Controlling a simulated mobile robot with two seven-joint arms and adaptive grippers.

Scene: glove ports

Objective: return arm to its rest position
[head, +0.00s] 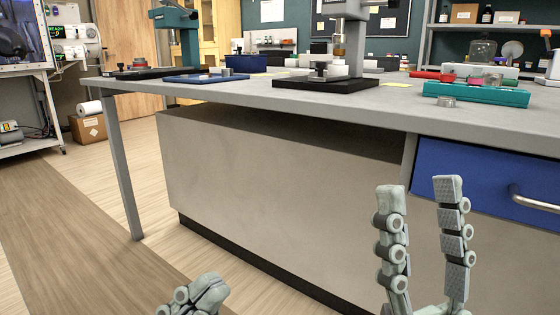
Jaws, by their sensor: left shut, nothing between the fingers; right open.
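My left gripper (197,296) shows at the bottom edge of the head view, left of centre. Its fingers are shut with nothing between them, and it is over the floor in front of the bench. My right gripper (421,194) stands at the lower right with its two fingers upright and apart. It is open and empty, in front of the bench's panel and near the blue drawer. The rest of both arms is mostly out of the picture.
A grey workbench (390,108) crosses the view, with a blue drawer (480,180) at right. On it are a black-based press (325,83), a teal block (476,94) and a blue tray (205,78). The wood floor (60,235) at left is clear. A cardboard box (88,128) stands farther back.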

